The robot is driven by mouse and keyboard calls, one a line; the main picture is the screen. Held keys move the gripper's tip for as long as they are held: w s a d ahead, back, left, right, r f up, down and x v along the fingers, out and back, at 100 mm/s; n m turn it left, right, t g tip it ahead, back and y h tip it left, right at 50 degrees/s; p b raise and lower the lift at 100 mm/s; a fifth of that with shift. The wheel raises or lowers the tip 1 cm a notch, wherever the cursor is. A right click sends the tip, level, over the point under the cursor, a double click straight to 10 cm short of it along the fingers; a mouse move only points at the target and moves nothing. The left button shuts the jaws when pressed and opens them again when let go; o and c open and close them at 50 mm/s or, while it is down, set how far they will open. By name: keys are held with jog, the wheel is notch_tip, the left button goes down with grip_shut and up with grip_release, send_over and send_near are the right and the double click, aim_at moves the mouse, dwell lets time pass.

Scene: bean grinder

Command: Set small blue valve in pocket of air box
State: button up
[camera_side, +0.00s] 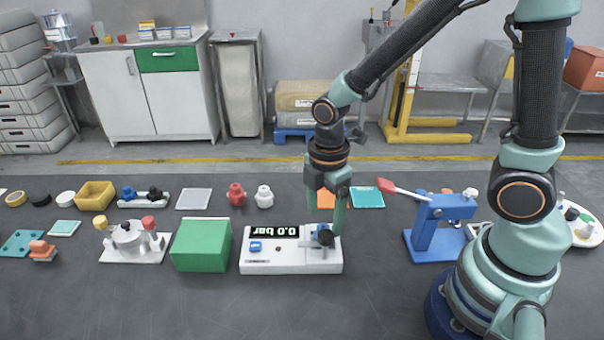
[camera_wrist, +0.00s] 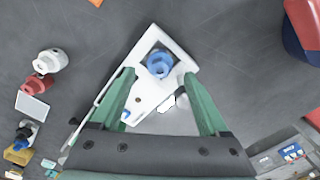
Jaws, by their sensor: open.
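The air box (camera_side: 290,267) is a long white box on the dark table with a display reading 0.0 bar. The small blue valve (camera_wrist: 160,63) is at the box's right end, inside or over a dark square pocket (camera_wrist: 146,50); whether it is fully seated I cannot tell. The valve also shows in the side view (camera_side: 323,235), partly behind a dark knob-like part. My gripper (camera_side: 327,212) is open just above that end. In the wrist view its green fingers (camera_wrist: 159,77) stand apart, with the valve just beyond the tips, roughly centred, and nothing held.
A green box (camera_side: 201,245) stands close left of the air box. A blue press-like stand (camera_side: 430,225) with a red handle is to the right. Red (camera_side: 236,194) and white (camera_side: 264,197) fittings stand behind. The table in front is clear.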

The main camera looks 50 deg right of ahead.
jog(key=s+d+r+m+t, duration=0.1)
jog(key=d+r+m+t, duration=0.1)
jog(key=r+m, duration=0.6)
jog(key=s+d+r+m+t, duration=0.1)
jog(key=d+r+m+t, duration=0.2)
jog(key=r+m, duration=0.5)
jog(key=shift+d+r+t, duration=0.3)
jog(key=shift+d+r, duration=0.2)
jog(key=shift+d, duration=0.15)
